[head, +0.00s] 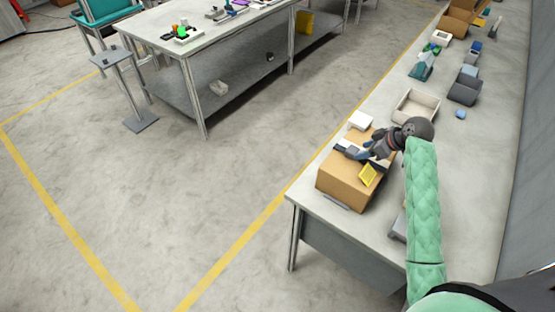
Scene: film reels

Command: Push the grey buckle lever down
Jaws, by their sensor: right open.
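My right arm reaches in from the lower right to a brown box (337,183) on the near end of the long bench. My right gripper (359,153) is over the top of this box, pointing left, with its jaws open and apparently empty. Small dark and white parts lie on the box top around the fingers. I cannot pick out the grey buckle lever among them, nor tell whether the fingers touch anything. A yellow piece (369,174) sits tilted at the box's near right edge. My left gripper is out of view.
A white block (360,120) and an open beige tray (415,105) stand behind the box. Dark grey bins (464,90) and other items line the long bench (469,165) farther back. A wall runs along the right. Another table (176,45) stands at upper left; floor between is clear.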

